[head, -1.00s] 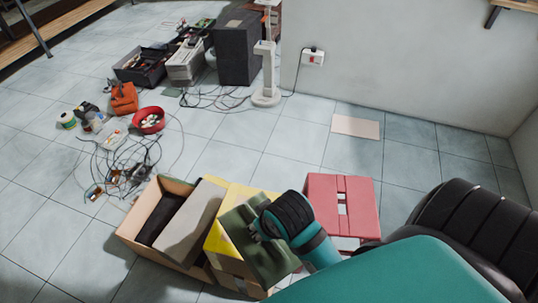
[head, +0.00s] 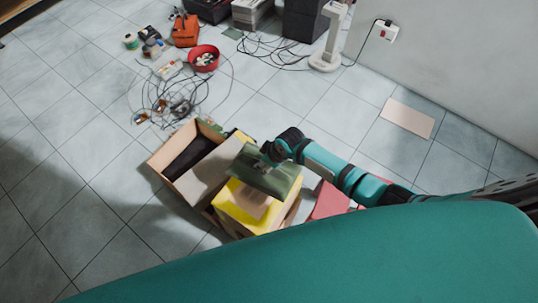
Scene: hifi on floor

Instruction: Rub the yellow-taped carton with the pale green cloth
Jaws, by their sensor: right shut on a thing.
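The yellow-taped carton (head: 243,207) stands on the floor at the lower middle, its top partly bare. The green cloth (head: 258,171) looks folded or bunched and lies over the far part of the carton's top. I cannot tell whether all of it touches the carton. My right gripper (head: 270,154) is shut on the cloth at its far upper edge; its fingertips are mostly hidden. My left gripper is not in view.
An open cardboard box (head: 174,164) with a grey panel (head: 214,172) stands left of the carton. A red stool (head: 329,203) is on the right, partly behind my arm. Tangled cables (head: 180,100) and a red bowl (head: 204,59) lie farther back. Floor at left is clear.

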